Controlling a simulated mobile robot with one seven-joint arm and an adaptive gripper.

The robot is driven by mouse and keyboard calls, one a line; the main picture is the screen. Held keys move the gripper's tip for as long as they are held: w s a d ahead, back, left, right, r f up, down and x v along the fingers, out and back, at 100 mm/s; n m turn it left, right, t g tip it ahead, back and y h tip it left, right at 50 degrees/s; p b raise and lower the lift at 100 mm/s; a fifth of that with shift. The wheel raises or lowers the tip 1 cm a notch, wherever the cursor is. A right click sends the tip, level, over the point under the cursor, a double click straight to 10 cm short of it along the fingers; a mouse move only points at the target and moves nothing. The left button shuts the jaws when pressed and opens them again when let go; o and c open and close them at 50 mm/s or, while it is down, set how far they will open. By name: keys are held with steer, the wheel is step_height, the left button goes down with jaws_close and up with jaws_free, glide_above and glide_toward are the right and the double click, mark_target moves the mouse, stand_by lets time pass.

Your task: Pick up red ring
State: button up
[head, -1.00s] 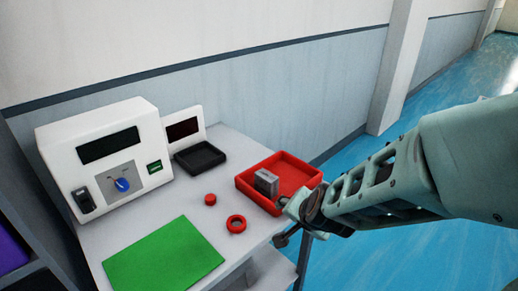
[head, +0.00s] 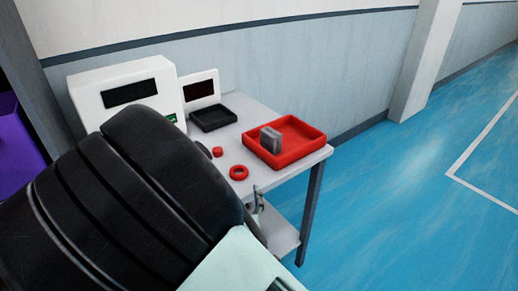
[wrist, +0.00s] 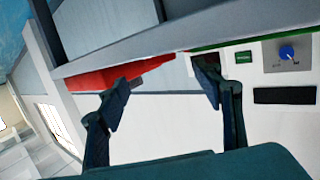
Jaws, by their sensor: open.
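The red ring (head: 238,172) lies flat on the grey-white table near its front edge, left of the red tray (head: 312,151) in the head view. A small red cylinder (head: 217,152) stands just behind it. My gripper (wrist: 163,92) is open and empty in the wrist view, its two dark fingers spread apart. In the head view only a small part of it (head: 258,202) shows at the table's front edge, below and apart from the ring; my arm hides the rest. I cannot make out the ring for certain in the wrist view.
A grey block (head: 270,140) stands in the red tray. A black tray (head: 213,118) sits farther back beside a small display (head: 199,88). A white machine (head: 90,91) is partly hidden by my arm. Blue floor (head: 400,210) is open to the right.

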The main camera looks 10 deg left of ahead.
mark_target(239, 173)
steer(key=x, duration=0.3)
steer(key=shift+w+a+f, duration=0.1)
steer(key=shift+w, duration=0.3)
steer(key=shift+r+b+x, duration=0.1)
steer(key=shift+b+x, duration=0.15)
steer(key=shift+x, duration=1.1)
steer(key=shift+r+b+x, duration=0.15)
steer(key=shift+b+x, duration=0.05)
steer(key=shift+x, duration=1.15)
steer(key=shift+c, duration=0.3)
steer(key=c, duration=1)
